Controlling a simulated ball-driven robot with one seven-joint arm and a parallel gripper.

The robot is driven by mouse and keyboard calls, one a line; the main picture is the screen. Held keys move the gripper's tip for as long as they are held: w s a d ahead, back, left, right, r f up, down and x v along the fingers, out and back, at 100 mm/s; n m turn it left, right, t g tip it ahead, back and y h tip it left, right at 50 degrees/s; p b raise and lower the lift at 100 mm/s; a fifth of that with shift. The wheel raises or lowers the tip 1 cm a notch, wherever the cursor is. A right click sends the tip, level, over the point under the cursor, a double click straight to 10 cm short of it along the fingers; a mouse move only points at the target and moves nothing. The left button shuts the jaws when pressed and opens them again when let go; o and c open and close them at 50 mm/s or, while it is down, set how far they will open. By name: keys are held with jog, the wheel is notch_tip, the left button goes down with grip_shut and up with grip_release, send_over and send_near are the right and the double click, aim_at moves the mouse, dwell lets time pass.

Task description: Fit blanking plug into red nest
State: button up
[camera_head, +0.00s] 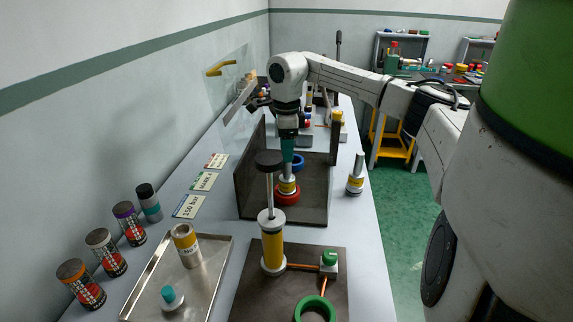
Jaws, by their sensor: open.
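The red nest (287,194) is a red ring on a dark angled fixture in the middle of the bench. The jaws are open; the gap between fingers and piece is too small to judge.
A blue nest (297,161) sits behind the red one. A similar silver piece (356,175) stands right of the fixture. A pump (273,240) with a tall black-topped rod stands in front. A metal tray (213,275) holds a cylinder and a teal-knobbed piece. Several cans line the left.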

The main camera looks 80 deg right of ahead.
jog(key=shift+r, duration=2.5)
